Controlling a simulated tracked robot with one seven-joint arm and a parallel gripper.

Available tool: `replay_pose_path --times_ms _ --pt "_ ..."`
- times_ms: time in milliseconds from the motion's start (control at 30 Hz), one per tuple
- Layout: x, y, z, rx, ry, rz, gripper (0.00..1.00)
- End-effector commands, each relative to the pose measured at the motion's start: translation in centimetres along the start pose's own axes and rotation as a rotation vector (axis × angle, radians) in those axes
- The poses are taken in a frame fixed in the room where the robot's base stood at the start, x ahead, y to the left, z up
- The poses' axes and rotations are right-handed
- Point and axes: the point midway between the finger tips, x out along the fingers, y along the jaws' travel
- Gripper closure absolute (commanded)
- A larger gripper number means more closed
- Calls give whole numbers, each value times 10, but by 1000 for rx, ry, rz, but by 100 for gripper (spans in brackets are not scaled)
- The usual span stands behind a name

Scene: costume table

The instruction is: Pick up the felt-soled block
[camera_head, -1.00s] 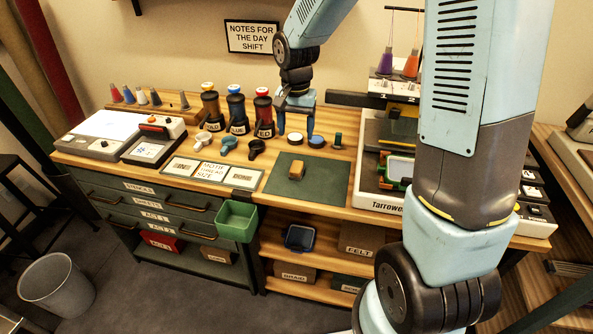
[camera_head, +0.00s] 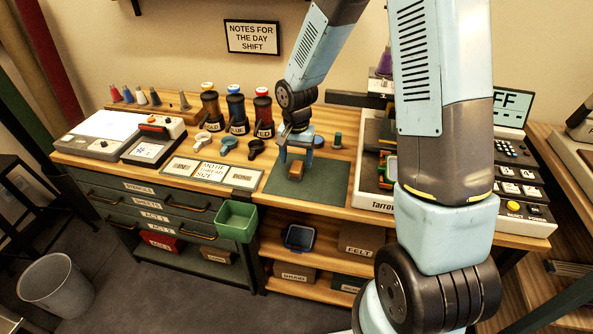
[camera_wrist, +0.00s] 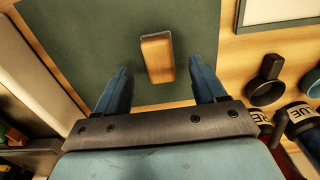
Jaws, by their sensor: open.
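The felt-soled block (camera_head: 297,173) is a small wooden block lying on the dark green mat (camera_head: 327,182) on the table. My gripper (camera_head: 296,157) is open and empty, just above and behind the block in the head view. In the wrist view, its two blue fingers (camera_wrist: 163,80) stand well apart on either side, with no contact on the block visible.
A machine (camera_head: 369,195) stands to the right. The mat around the block is clear.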

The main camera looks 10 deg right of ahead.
Motion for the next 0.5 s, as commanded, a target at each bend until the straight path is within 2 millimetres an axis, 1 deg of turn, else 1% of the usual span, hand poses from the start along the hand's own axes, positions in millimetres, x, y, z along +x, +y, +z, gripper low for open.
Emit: replay_pose_path --times_ms 100,233,500 --pt "15 0 -2 0 -2 1 30" --pt "26 0 -2 0 -1 0 30" --pt "30 0 -2 0 0 0 30"
